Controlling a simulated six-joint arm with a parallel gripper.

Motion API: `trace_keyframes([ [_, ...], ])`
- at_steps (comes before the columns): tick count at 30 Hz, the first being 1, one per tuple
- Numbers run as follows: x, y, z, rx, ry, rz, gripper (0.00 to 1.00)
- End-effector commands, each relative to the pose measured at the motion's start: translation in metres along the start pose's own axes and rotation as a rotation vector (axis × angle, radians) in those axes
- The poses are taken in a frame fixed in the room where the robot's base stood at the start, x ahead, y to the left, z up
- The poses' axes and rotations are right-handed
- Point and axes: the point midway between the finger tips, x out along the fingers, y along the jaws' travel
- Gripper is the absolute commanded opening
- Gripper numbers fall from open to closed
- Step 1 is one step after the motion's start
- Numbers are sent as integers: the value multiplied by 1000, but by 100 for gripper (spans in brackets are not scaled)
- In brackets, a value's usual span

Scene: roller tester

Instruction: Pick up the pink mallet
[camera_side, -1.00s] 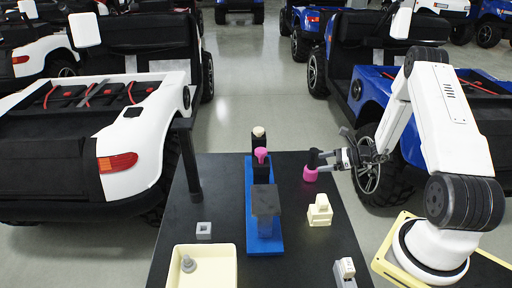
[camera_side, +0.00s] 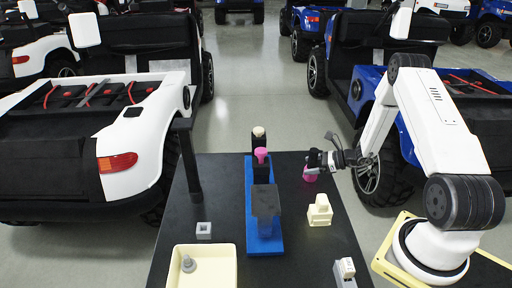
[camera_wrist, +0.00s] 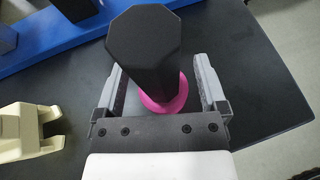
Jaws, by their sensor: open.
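The pink mallet (camera_side: 311,173) stands upright on the black table, pink head down and black handle up. In the wrist view its black faceted handle (camera_wrist: 145,45) rises between my jaws, and the pink head (camera_wrist: 165,110) shows below it. My gripper (camera_wrist: 157,85) is open, with one finger on each side of the handle; no firm contact shows. In the side view my gripper (camera_side: 318,160) reaches in from the right at handle height and hides most of the handle.
A blue base (camera_side: 263,240) with a grey block and a pink-topped part (camera_side: 261,154) stands left of the mallet. A cream block (camera_side: 320,210) is nearer the camera. A cream tray (camera_side: 177,275), a grey square piece (camera_side: 204,230) and a black post (camera_side: 190,160) are on the left.

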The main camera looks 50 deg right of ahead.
Motion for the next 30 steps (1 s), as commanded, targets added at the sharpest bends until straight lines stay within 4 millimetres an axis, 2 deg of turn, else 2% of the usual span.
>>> trace_keyframes([
  [1, 0, 0, 0, 0, 0, 0, 79],
  [6, 0, 0, 0, 0, 0, 0, 25],
  [8, 0, 0, 0, 0, 1, 0, 6],
  [9, 0, 0, 0, 1, 1, 0, 0],
  [30, 0, 2, -4, 6, 8, 1, 0],
])
